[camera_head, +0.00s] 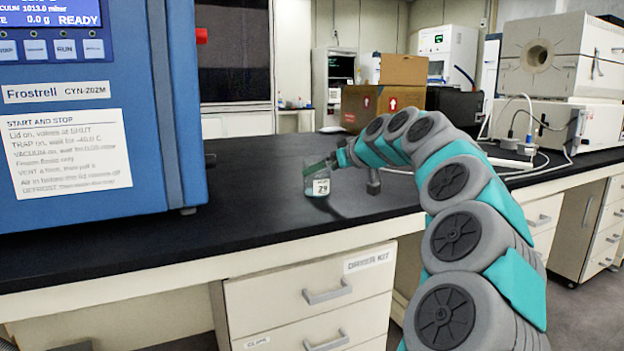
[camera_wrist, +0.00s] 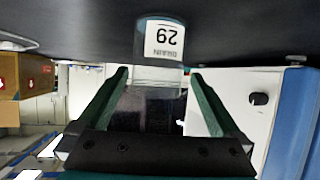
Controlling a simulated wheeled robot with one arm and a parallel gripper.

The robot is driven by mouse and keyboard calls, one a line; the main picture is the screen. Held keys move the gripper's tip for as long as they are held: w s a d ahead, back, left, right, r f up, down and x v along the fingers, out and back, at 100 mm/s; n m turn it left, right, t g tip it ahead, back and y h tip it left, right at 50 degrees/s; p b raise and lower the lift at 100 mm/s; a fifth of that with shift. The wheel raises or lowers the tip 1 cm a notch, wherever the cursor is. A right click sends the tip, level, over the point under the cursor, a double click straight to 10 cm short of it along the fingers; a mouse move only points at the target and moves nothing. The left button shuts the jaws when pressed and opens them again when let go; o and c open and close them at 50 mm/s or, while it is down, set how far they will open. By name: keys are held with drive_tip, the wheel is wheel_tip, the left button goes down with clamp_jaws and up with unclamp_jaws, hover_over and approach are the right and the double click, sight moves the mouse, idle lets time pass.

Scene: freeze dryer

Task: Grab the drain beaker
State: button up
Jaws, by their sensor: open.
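The drain beaker (camera_head: 317,184) is a small clear glass standing upright on the black bench top, with a white label reading 29. In the wrist view, which is upside down, the beaker (camera_wrist: 141,38) shows its label reading DRAIN 29. My gripper (camera_head: 319,166) is at the beaker's upper part, reaching in from the right. Its two green fingers are open, one on each side of the beaker's line in the wrist view (camera_wrist: 160,76). Gaps seem to show beside the glass, but I cannot tell whether either finger touches it.
The blue freeze dryer (camera_head: 160,120) stands on the bench to the left. Cardboard boxes (camera_head: 362,108) and a white tube furnace (camera_head: 565,60) stand at the back and right. Cables (camera_head: 545,165) lie on the right. The bench top around the beaker is mostly clear.

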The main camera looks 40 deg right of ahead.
sight(310, 176)
drive_tip(key=x, duration=0.7)
drive_tip(key=shift+w+d+f+p, duration=0.15)
drive_tip(key=shift+f+p, duration=0.1)
drive_tip(key=shift+p, duration=0.05)
drive_tip(key=c, duration=1.2)
